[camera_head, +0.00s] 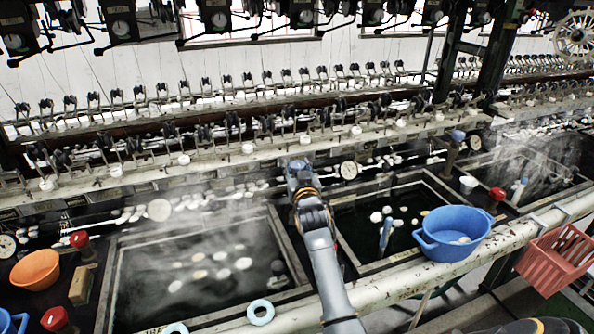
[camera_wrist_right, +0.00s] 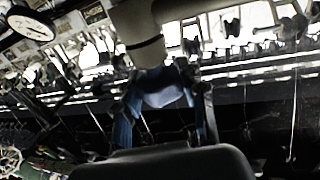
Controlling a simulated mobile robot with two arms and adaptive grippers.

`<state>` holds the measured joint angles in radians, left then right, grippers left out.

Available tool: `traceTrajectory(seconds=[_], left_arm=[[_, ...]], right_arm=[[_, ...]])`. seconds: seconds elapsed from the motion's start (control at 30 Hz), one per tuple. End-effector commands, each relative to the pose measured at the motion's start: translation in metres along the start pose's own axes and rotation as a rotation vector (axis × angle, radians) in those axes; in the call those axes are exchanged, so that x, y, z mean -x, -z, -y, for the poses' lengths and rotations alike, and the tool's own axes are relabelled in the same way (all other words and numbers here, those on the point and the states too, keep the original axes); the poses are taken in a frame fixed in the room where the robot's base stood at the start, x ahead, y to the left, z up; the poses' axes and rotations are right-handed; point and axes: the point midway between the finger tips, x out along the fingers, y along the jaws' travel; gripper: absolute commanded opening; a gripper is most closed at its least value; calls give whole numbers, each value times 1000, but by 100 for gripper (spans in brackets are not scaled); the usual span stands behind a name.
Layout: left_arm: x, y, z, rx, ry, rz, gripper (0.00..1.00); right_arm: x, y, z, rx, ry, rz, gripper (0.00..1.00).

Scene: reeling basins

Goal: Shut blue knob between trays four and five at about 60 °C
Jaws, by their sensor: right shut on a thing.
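My right arm reaches up from the bottom centre of the head view. My right gripper (camera_head: 298,168) is at the back of the divider between two steaming basins, shut on a blue knob. In the right wrist view, the right gripper (camera_wrist_right: 165,108) has a finger on each side of the blue knob (camera_wrist_right: 165,88), below a pale pipe. The gripper largely hides the knob in the head view. A round white dial gauge (camera_head: 348,170) is just right of the gripper; its reading is too small to tell. My left gripper is not in view.
A left basin (camera_head: 122,290) and a middle basin (camera_head: 345,250) flank my arm. A blue tub (camera_head: 425,243) sits at the middle basin's front right. An orange bowl (camera_head: 36,268), red knobs (camera_head: 79,239) and another blue knob (camera_head: 457,135) stand elsewhere. Reeling machinery lines the back.

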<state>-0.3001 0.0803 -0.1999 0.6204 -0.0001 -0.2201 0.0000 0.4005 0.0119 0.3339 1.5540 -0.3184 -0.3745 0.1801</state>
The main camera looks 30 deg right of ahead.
Motion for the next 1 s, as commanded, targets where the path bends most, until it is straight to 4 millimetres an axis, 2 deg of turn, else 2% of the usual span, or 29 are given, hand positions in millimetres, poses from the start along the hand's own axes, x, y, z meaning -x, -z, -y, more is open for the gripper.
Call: traceTrajectory(seconds=[0.2, 0.77, 0.8, 0.9, 1.0], left_arm=[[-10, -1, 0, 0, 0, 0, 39], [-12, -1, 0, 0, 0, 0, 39], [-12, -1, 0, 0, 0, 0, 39], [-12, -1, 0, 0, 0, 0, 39], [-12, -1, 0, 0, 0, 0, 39]], right_arm=[[0, 1, 0, -3, -61, -5, 9], [0, 4, 0, 1, -85, -8, 9], [0, 4, 0, 1, -85, -9, 45], [0, 4, 0, 1, -85, -8, 65], [0, 3, 0, 1, -84, -7, 65]])
